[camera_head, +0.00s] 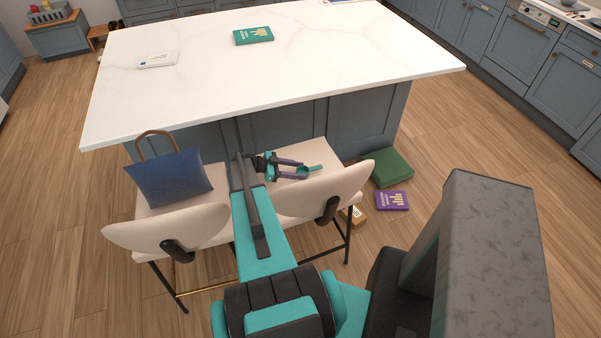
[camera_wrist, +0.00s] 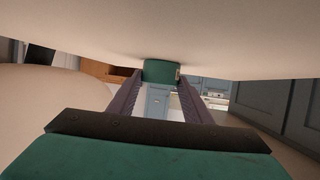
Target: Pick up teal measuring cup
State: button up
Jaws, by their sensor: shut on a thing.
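In the wrist view the cup (camera_wrist: 162,71) sits between the two purple-grey fingertips (camera_wrist: 162,78), against the pale surface at the top of the picture. My gripper is shut on the cup. The fingers hide part of it. I cannot tell whether the cup touches the seat.
A blue bag (camera_head: 170,183) stands on the left chair. The white island top (camera_head: 280,65) overhangs just beyond the chairs, with a teal book (camera_head: 253,36) on it. A green box (camera_head: 388,166) and purple book (camera_head: 392,200) lie on the floor at right.

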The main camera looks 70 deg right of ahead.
jog(key=shift+r, duration=0.1)
notch_tip(320, 180, up, 10)
jog(key=b, duration=0.4)
dwell(0.8)
